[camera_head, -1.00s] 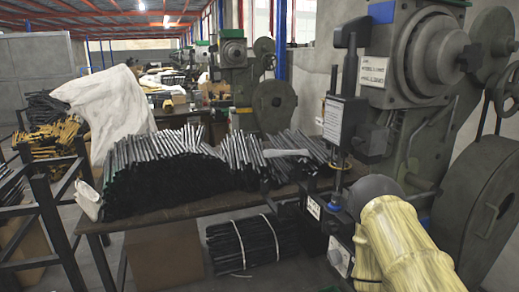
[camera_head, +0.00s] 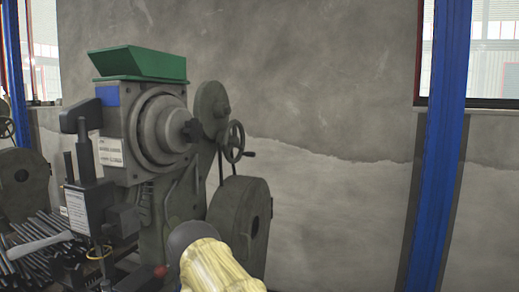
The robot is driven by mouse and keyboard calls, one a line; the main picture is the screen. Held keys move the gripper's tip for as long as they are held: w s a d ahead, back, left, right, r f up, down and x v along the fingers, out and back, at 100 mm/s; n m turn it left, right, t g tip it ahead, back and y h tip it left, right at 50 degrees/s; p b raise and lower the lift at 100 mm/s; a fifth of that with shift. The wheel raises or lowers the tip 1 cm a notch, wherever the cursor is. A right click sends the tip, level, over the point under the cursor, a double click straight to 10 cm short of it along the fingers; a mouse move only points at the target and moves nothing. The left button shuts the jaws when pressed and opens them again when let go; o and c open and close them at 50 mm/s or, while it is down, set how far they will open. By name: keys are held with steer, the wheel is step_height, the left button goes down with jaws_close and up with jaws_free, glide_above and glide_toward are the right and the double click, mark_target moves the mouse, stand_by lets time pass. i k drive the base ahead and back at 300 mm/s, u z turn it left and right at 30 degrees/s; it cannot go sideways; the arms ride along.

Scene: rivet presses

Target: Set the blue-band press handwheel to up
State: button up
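The press (camera_head: 160,130) is dark green-grey with a green hopper on top and a blue band (camera_head: 112,95) on its upper left body. A small dark spoked handwheel (camera_head: 233,141) stands on its right side, in front of the wall. A short handle (camera_head: 249,154) sticks out at the wheel's lower right. The view does not show clearly what setting the wheel is at. My gripper is not in view.
A large dark flywheel (camera_head: 240,222) is below the handwheel. Metal rods (camera_head: 35,245) lie at left. A blue post (camera_head: 441,140) stands at right against a bare wall.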

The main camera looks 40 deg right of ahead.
mark_target(229, 142)
steer(key=z, duration=1.05)
steer(key=k, duration=0.6)
steer(key=u, duration=0.35)
steer(key=i, duration=0.75)
steer(key=u, duration=0.1)
